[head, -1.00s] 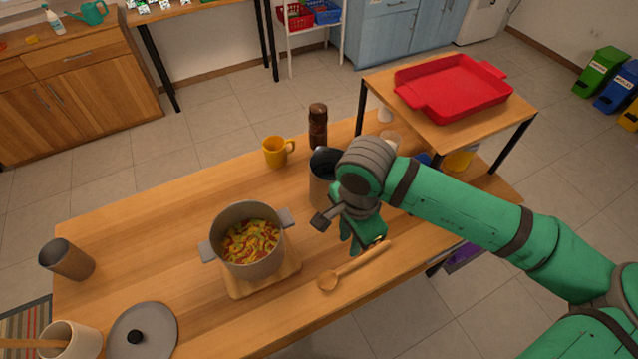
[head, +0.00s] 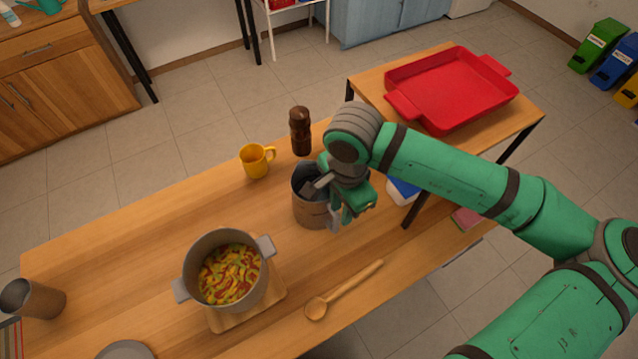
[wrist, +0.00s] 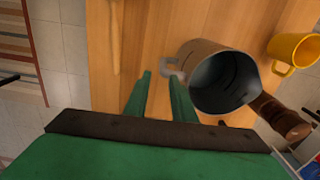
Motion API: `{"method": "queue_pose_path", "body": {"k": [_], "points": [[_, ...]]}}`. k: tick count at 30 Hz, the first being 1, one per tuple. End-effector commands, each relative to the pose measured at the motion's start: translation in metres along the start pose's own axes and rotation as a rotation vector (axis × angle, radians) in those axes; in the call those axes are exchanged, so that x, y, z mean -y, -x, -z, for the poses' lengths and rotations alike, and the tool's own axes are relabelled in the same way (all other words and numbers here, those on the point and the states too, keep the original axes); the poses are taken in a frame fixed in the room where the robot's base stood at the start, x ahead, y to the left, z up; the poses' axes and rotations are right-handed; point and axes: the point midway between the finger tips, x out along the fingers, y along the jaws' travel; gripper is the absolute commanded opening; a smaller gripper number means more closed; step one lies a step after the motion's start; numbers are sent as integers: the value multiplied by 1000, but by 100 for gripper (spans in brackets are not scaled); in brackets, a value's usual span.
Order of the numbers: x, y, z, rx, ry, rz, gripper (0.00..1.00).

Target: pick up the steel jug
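The steel jug (head: 312,212) stands upright on the wooden table, grey-brown with a dark open mouth. In the wrist view the jug (wrist: 192,57) is to the right of my gripper, its handle (wrist: 171,68) close to the tips of the fingers. My gripper (wrist: 161,78) is open, with a gap between its two green fingers. In the head view my gripper (head: 343,212) is at the right side of the jug and hides part of it. Whether a finger touches the handle I cannot tell.
A yellow mug (head: 255,161) and a brown pepper mill (head: 301,132) stand behind the jug. A pot of food (head: 188,283) is at left front. A wooden spoon (head: 345,290) lies in front. A red tray (head: 450,88) sits on the raised shelf at right.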

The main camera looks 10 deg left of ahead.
Motion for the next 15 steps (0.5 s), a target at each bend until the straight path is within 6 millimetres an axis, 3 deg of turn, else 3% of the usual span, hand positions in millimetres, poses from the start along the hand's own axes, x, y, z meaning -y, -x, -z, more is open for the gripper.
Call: {"method": "queue_pose_path", "body": {"k": [7, 15], "points": [[-1, -5, 1, 0, -3, -1, 23], [-4, -43, 3, 4, -14, -1, 23]]}}
